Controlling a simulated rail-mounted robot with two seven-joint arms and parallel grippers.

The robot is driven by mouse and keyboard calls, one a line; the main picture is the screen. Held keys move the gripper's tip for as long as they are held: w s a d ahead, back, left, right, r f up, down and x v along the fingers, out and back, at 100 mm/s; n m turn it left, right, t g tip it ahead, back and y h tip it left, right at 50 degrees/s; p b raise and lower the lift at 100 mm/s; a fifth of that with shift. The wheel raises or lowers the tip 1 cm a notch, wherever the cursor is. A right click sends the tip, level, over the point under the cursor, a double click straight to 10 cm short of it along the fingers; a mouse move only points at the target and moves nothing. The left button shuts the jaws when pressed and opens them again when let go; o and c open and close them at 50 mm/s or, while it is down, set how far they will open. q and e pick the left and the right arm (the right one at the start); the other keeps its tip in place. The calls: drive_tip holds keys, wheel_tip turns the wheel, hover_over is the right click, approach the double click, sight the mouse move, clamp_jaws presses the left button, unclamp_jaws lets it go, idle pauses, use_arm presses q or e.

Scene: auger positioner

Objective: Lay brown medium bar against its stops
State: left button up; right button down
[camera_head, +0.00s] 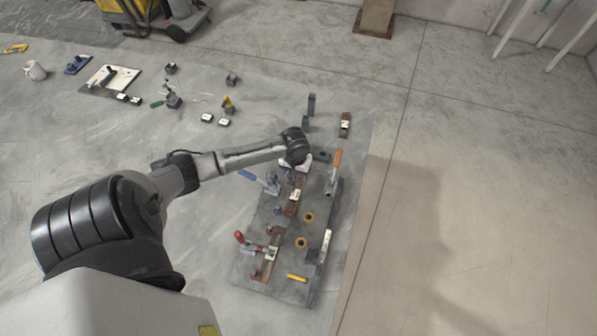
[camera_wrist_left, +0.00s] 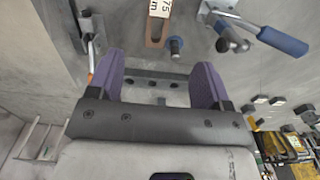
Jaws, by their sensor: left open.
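Several brown bars show in the head view. One with a white label (camera_head: 345,122) lies on the floor beyond the fixture plate. One lies on the plate (camera_head: 293,198) beside the blue-handled clamp (camera_head: 262,181), and one (camera_head: 268,255) lies by the red-handled clamp (camera_head: 243,240). The labels are too small there to tell which is the medium bar. My left gripper (camera_wrist_left: 160,66) is open and empty above the plate's far end.
An orange-handled clamp (camera_head: 336,160) and a pale upright clamp (camera_head: 325,245) line the plate's right edge. Yellow rings (camera_head: 309,217) and a yellow bar (camera_head: 297,277) lie on the plate. A grey upright block (camera_head: 311,104) stands beyond it. Open floor lies to the right.

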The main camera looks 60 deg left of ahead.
sight(296, 191)
idle(0.4)
use_arm(q)
wheel_tip(296, 191, down, 12)
drive_tip(key=shift+r+b, duration=0.1)
drive_tip(key=shift+b, duration=0.75)
drive_tip(key=shift+f, duration=1)
clamp_jaws()
